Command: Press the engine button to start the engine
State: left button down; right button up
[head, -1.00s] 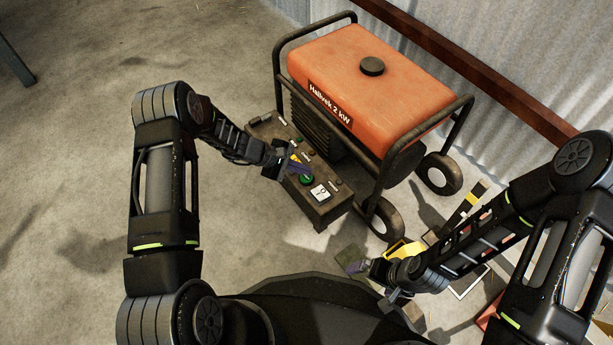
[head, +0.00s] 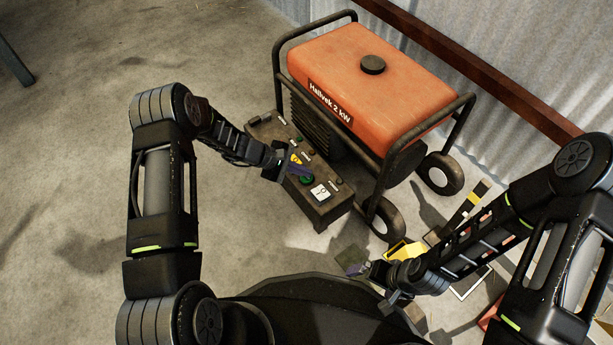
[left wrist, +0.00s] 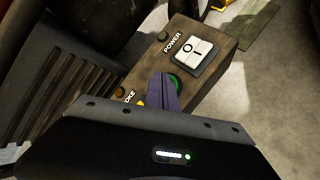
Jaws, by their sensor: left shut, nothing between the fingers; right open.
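The orange generator (head: 375,85) stands on wheels by the wall, with a brown control box (head: 320,213) at its near side. A green round button (head: 305,180) sits on the box top, between a yellow part and a white power rocker switch (head: 320,193). My left gripper (head: 300,168) is shut and empty, its purple fingertips at the green button. In the left wrist view the fingers (left wrist: 163,95) partly cover the green button (left wrist: 175,82); I cannot tell if they touch it. The power switch (left wrist: 194,53) lies beyond. My right gripper (head: 360,267) is open, low over the floor.
A yellow item (head: 403,250) and several flat things lie on the floor near my right gripper. The generator's black tube frame (head: 380,170) and wheels stand right of the control box. The concrete floor at the left (head: 70,170) is clear.

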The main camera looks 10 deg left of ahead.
aim_at(303, 177)
pick_arm(q)
jog(key=shift+f+b, duration=0.3)
dwell(0.5)
jog(key=shift+r+p, duration=0.6)
jog(key=shift+r, duration=0.3)
jog(key=shift+r+p, duration=1.65)
jog(key=shift+r, duration=0.9)
